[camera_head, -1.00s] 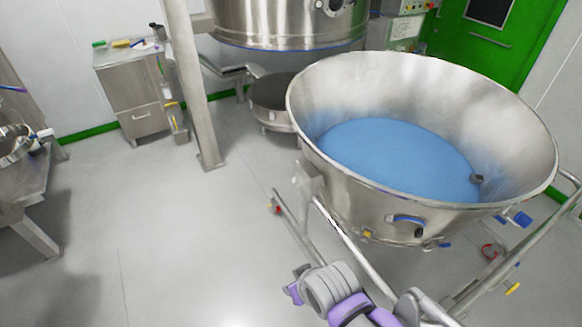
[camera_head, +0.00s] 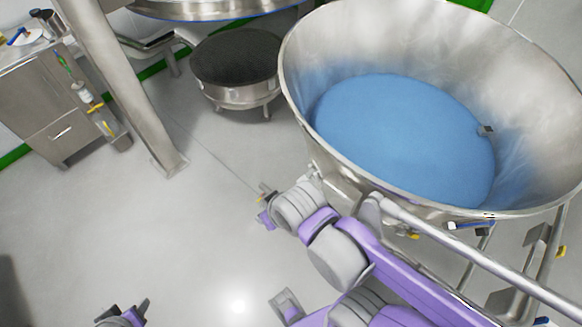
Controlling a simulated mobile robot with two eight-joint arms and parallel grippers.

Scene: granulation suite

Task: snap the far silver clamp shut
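I cannot make out a silver clamp for certain in this view. The large steel bowl (camera_head: 330,40) holding blue powder (camera_head: 405,140) stands at the right, its rim tilted in the picture. My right gripper (camera_head: 264,214) is at the end of the purple and grey arm that comes in from the lower right. It is beside the lower left of the bowl, and its fingers are too small to read. My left gripper (camera_head: 128,314) just shows at the bottom edge, over bare floor, partly cut off.
A steel post (camera_head: 115,85) and a steel cabinet (camera_head: 50,105) stand at the left. A tubular rail (camera_head: 470,252) crosses at lower right. The floor (camera_head: 150,230) at centre left is clear.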

